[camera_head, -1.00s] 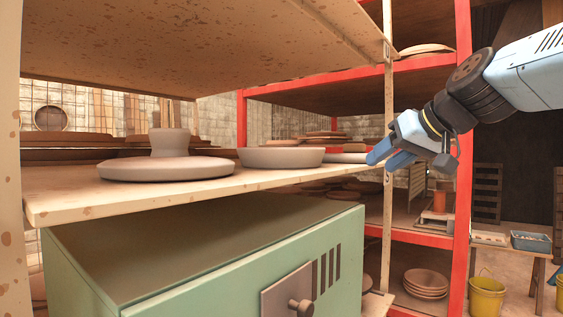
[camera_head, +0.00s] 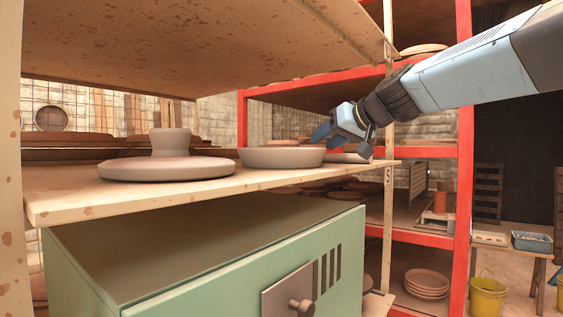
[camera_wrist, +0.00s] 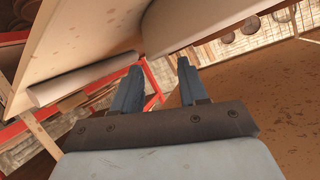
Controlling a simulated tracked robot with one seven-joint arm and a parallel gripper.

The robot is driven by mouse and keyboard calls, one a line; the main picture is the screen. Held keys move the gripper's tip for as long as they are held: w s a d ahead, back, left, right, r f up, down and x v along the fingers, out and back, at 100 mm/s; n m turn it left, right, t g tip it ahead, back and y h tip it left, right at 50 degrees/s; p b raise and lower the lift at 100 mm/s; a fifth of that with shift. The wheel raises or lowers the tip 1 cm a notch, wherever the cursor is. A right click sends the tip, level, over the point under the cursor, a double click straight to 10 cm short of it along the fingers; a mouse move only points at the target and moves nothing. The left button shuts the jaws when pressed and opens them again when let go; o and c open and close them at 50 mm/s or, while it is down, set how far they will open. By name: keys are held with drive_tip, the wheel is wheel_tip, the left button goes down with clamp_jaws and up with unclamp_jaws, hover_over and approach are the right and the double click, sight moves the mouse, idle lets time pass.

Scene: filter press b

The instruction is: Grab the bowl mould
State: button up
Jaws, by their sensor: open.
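The pale grey, bowl-shaped mould (camera_head: 281,158), wide and shallow with a flat top, sits on the wooden shelf board (camera_head: 215,185), in the middle of a row. My gripper (camera_head: 321,132) is open and empty. In the head view its fingers point left, just above the mould's right edge, with a visible gap. In the wrist view both fingers (camera_wrist: 158,72) show apart with nothing between them. A large pale rounded surface (camera_wrist: 185,22) lies just beyond the fingertips there; I take it for the mould but cannot be certain.
Left of the mould stands a wide disc mould (camera_head: 165,168) with a stem on top. Right of it, under my gripper, lies a low flat piece (camera_head: 346,158). An upper shelf board (camera_head: 200,45) hangs above. A red rack (camera_head: 463,130) stands behind, a green cabinet (camera_head: 210,255) below.

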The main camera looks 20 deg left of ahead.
drive_tip(key=shift+w+d+x, duration=0.1)
drive_tip(key=shift+x, duration=1.2)
drive_tip(key=shift+w+d+x, duration=0.15)
drive_tip(key=shift+x, duration=1.2)
clamp_jaws()
drive_tip(key=shift+d, duration=0.1)
